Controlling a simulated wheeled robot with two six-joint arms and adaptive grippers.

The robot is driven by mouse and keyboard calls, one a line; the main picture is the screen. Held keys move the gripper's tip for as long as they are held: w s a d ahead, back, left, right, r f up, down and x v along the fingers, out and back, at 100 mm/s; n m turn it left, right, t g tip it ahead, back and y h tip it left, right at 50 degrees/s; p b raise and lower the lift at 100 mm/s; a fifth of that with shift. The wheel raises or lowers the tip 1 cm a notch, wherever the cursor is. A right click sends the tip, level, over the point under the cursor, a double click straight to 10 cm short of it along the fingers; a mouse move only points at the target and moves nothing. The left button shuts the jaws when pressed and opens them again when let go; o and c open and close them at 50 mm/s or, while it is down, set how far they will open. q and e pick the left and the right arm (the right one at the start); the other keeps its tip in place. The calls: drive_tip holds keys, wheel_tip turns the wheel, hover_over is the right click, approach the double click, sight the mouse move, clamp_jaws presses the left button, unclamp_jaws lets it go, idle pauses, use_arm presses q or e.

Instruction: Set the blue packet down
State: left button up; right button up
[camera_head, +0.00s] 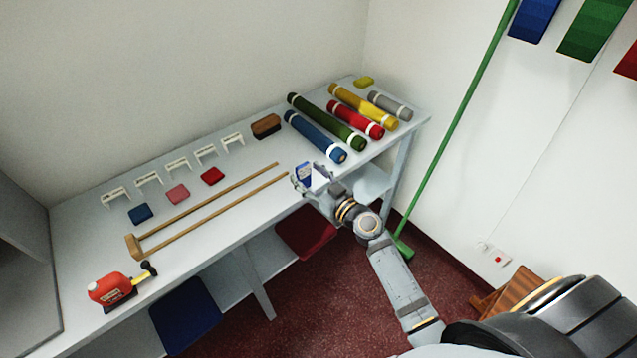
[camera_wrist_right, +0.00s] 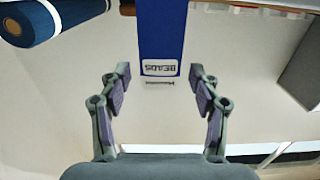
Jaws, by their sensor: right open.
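The blue packet (camera_head: 304,173), with a white label, is at the counter's front edge, just left of the rolls. In the right wrist view the packet (camera_wrist_right: 162,30) shows its blue face and a white "BEADS" label, upside down. My right gripper (camera_head: 314,183) is at the packet. In its wrist view the open fingers (camera_wrist_right: 158,82) stand on either side of the packet's label end, with a gap on both sides. Whether the packet touches the counter is hard to tell. My left gripper is not in view.
A green pole (camera_head: 455,130) leans at the right. The front middle of the counter is clear.

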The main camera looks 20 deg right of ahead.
drive_tip(key=b+v, duration=0.4)
drive_tip(key=v, duration=0.8)
drive_tip(key=shift+r, duration=0.1)
drive_tip(key=s+d+f+m+g+h, duration=0.15)
drive_tip(key=d+f, duration=0.25)
drive_tip(key=f, duration=0.6)
drive_tip(key=s+d+f+g+h, duration=0.15)
drive_tip(key=d+f, duration=0.25)
drive_tip(key=f, duration=0.6)
drive_tip(key=s+d+f+m+g+h, duration=0.1)
drive_tip(key=d+f+g+h, duration=0.15)
drive_tip(key=f, duration=0.75)
drive_tip(key=s+d+f+m+g+h, duration=0.15)
drive_tip(key=s+f+g, duration=0.25)
drive_tip(key=s+f, duration=0.9)
drive_tip(key=s+a+f+g, duration=0.2)
drive_tip(key=s+f+g, duration=0.1)
drive_tip(key=s+f, duration=0.4)
drive_tip(key=s+a+f+g, duration=0.3)
drive_tip(key=s+f, duration=0.3)
drive_tip(key=s, duration=0.6)
drive_tip(key=shift+s+f, duration=0.2)
drive_tip(key=shift+f, duration=0.15)
drive_tip(key=shift+a, duration=0.1)
drive_tip(key=c, duration=0.4)
